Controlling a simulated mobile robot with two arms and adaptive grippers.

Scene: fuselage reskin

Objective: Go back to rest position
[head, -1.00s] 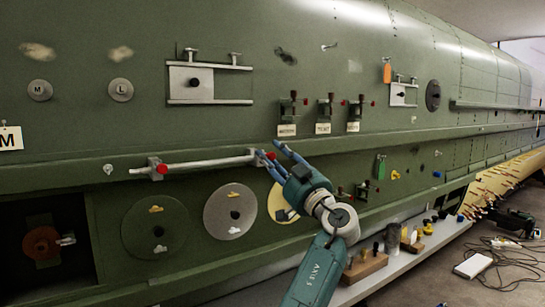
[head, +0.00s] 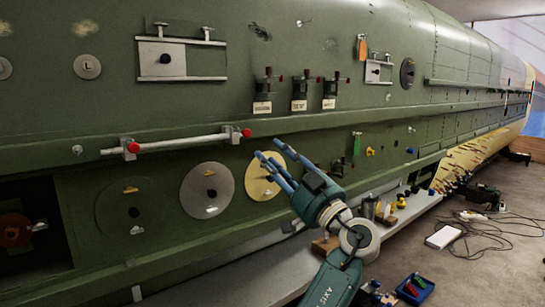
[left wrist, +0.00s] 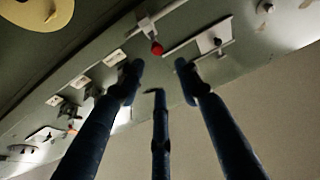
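My left gripper (head: 271,153) has a teal body and blue fingers. It is open and empty in front of the green fuselage wall (head: 330,40). Its fingers are spread in the left wrist view (left wrist: 157,76), with nothing between them. In the head view its fingertips overlap the yellow disc (head: 262,176), just right of and below the right end of a silver bar (head: 185,142) with red knobs; they appear apart from the bar. My right gripper is not in view.
Labelled clamps (head: 300,92) stand on the wall above the gripper. A ledge (head: 255,275) runs along the wall's foot, with a wooden block (head: 325,245) on it. On the floor at right lie a blue tray (head: 415,288), a white box (head: 444,236) and loose cables.

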